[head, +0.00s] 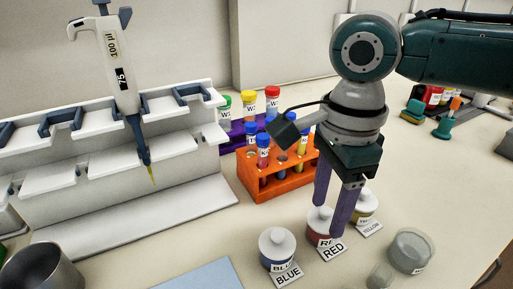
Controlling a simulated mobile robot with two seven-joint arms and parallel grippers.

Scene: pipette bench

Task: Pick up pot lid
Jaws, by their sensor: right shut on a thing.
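Three small white-lidded pots stand in a slanting row at the lower middle of the head view. The blue pot (270,262) is nearest, with its knobbed lid (274,243) on top. The red pot (314,239) is in the middle, and the yellow pot (369,204) is behind, partly hidden by my gripper. My right gripper (328,220) points down over the red pot, its purple fingers shut on the red pot's lid (318,219). The lid seems still at the pot's mouth; the fingers partly hide it. My left gripper is out of view.
An orange rack (262,190) with capped tubes stands behind the pots. A pipette (118,65) hangs on a white stand (170,195) at left. Clear glass beakers (410,251) are right of the pots. Name cards lie before the pots. A metal cup (38,272) is at lower left.

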